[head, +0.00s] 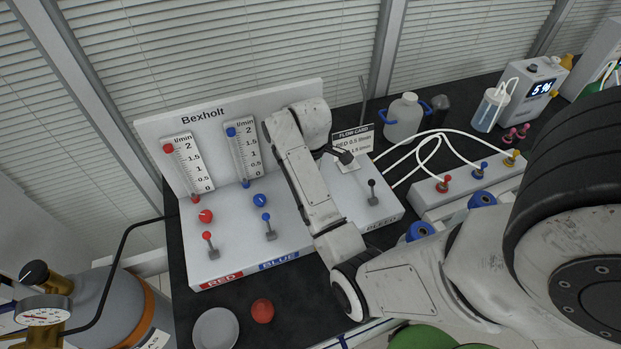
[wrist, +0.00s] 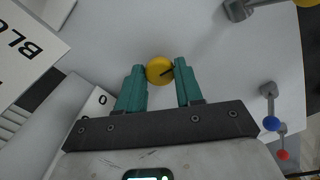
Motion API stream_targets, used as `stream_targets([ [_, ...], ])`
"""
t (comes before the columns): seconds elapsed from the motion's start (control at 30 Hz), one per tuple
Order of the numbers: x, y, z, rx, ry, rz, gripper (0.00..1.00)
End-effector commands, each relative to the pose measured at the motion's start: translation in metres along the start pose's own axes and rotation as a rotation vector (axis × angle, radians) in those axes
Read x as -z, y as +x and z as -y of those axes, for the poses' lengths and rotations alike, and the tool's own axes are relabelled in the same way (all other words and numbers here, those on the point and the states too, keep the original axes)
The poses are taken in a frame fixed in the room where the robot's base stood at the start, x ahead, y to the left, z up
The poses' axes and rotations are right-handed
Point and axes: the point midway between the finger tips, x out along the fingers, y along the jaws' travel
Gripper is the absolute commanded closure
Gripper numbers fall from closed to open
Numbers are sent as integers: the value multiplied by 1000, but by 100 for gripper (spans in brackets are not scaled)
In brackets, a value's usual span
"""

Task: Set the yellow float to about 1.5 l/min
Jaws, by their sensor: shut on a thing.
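In the wrist view, my gripper (wrist: 161,73) has its teal fingers closed on the sides of a round yellow knob (wrist: 159,70) with a dark pointer mark. In the head view my own arm covers the gripper, the knob and the yellow flow tube, so the yellow float cannot be seen. A corner of a scale with a 0 (wrist: 102,99) shows beside the left finger in the wrist view.
The white Bexholt panel (head: 205,119) carries a red float (head: 168,148) and a blue float (head: 231,132), both near their scale tops. Red (head: 207,237) and blue (head: 266,218) levers stand in front. A yellow-tipped lever (wrist: 307,3) is near the knob.

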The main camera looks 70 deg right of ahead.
Motion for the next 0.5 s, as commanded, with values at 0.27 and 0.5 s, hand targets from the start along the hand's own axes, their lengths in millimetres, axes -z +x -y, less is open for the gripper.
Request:
stream_targets([
  [0.27, 2, -2, -1, -4, -1, -5, 55],
  [0.5, 1, -1, 0, -2, 1, -2, 39],
])
